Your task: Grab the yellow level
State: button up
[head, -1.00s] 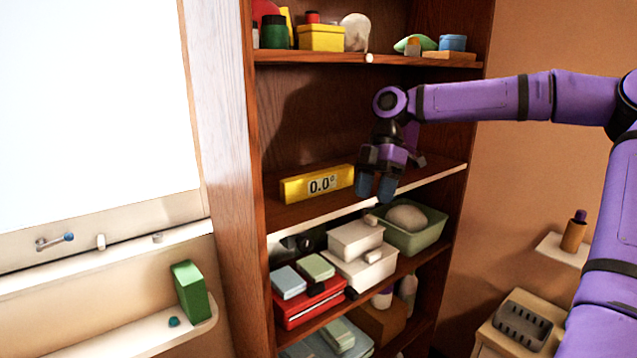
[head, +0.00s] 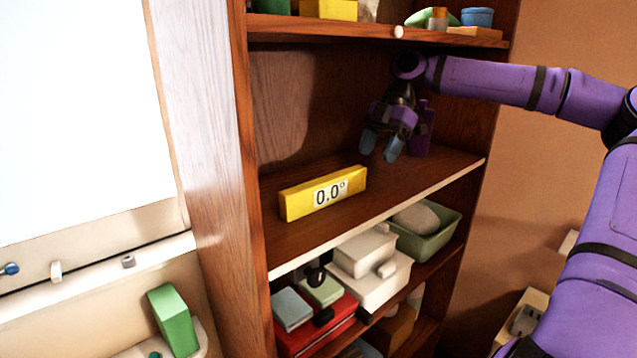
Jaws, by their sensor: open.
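The yellow level (head: 300,203) lies along the middle shelf of the wooden bookcase, its display reading 0.0°. It is in full view, near the left part of the shelf. My gripper (head: 381,148) is inside the same shelf bay, to the right of the level and a little above it. Its two blue-grey fingertips are apart and point down, with nothing between them. The gripper does not touch the level.
The middle shelf (head: 400,190) is bare around the level. The upper shelf (head: 330,29) overhangs it, with a yellow box (head: 330,9) and other items. Below stand white boxes (head: 365,255), a green bin (head: 428,240) and a red case (head: 320,325). The bookcase's left side panel (head: 205,130) stands close by.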

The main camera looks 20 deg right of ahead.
aim_at(329, 177)
jog(key=shift+w+a, duration=0.1)
jog(key=shift+a, duration=0.15)
jog(key=s+a, duration=0.1)
jog(key=a, duration=0.2)
jog(key=s+a, duration=0.1)
jog(key=a, duration=0.3)
jog(key=s+a, duration=0.1)
jog(key=a, duration=0.2)
jog(key=shift+s+a, duration=0.2)
jog(key=shift+x, duration=2.65)
jog(key=shift+a+r, duration=0.1)
jog(key=shift+a, duration=0.05)
grip_shut()
jog(key=shift+r, duration=0.1)
